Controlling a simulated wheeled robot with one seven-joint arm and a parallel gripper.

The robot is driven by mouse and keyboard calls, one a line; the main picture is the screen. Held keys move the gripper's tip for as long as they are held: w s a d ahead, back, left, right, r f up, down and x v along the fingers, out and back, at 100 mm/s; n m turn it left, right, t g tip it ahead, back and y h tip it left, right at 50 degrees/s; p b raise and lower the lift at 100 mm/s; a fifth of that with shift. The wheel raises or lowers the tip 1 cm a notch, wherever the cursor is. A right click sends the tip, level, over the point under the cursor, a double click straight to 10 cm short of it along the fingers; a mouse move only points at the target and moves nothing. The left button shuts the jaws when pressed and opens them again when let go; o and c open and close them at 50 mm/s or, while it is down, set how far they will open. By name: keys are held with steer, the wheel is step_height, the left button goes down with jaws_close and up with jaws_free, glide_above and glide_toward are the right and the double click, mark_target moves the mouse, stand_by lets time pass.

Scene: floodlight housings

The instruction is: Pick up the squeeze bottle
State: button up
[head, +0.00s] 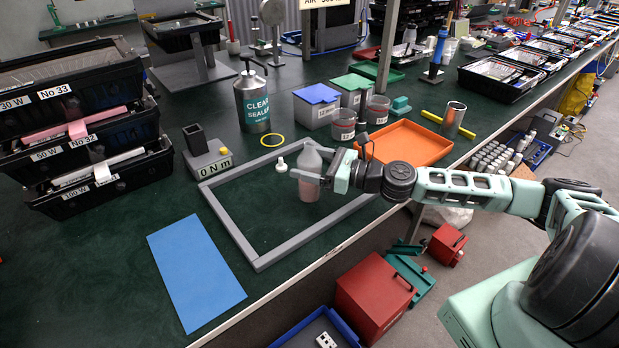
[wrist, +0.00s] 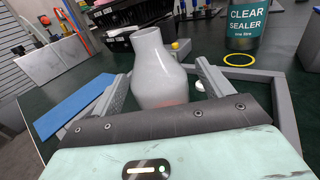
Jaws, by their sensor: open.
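The squeeze bottle (head: 310,186) stands upright inside the grey frame on the green bench. It is a pale, translucent bottle with a pinkish lower part and a narrowed top. In the wrist view the bottle (wrist: 158,72) stands between my two fingers, its neck rising above them. My gripper (head: 307,173) is open around the bottle, one finger on each side. In the wrist view the gripper (wrist: 155,80) shows a gap beside the bottle, clearer on the right. The bottle's base is hidden behind the gripper body there.
A grey frame (head: 232,231) surrounds the bottle, with a small white piece (head: 281,164) beside it. A blue mat (head: 194,270) lies front left. A sealer can (head: 252,104), yellow ring (head: 272,140), lidded bins (head: 316,106) and orange tray (head: 408,142) stand behind and right.

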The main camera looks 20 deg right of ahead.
steer(key=shift+x, duration=0.8)
jaws_close()
steer(key=shift+r, duration=0.1)
